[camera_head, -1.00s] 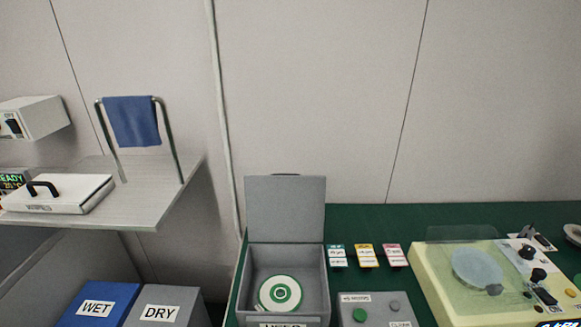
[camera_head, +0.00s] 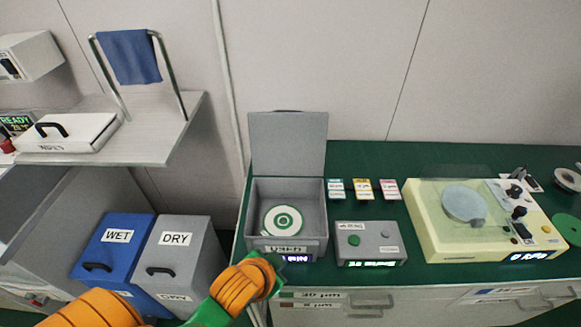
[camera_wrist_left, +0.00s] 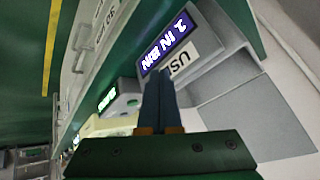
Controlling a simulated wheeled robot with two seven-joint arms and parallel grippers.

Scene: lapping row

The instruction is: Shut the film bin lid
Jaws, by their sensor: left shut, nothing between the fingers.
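The film bin (camera_head: 253,217) is a grey box on the green bench, with a USED label and a lit display on its front. Its lid (camera_head: 287,143) stands open, upright at the back edge. A white and green disc (camera_head: 283,221) lies inside. My left gripper (camera_head: 274,260) is low in front of the bin's front face, its fingers hardly visible in the head view. In the left wrist view the gripper (camera_wrist_left: 160,85) is shut and empty, pointing toward the bin, whose display (camera_wrist_left: 167,44) reads "2 IN BIN". Contact cannot be told. My right gripper is not in view.
Right of the bin stand a grey button box (camera_head: 369,243), several small coloured packets (camera_head: 362,189) and a cream lapping machine (camera_head: 430,240). Blue WET (camera_head: 112,248) and grey DRY (camera_head: 178,255) bins stand at left below a shelf (camera_head: 165,140). Above the open lid is clear.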

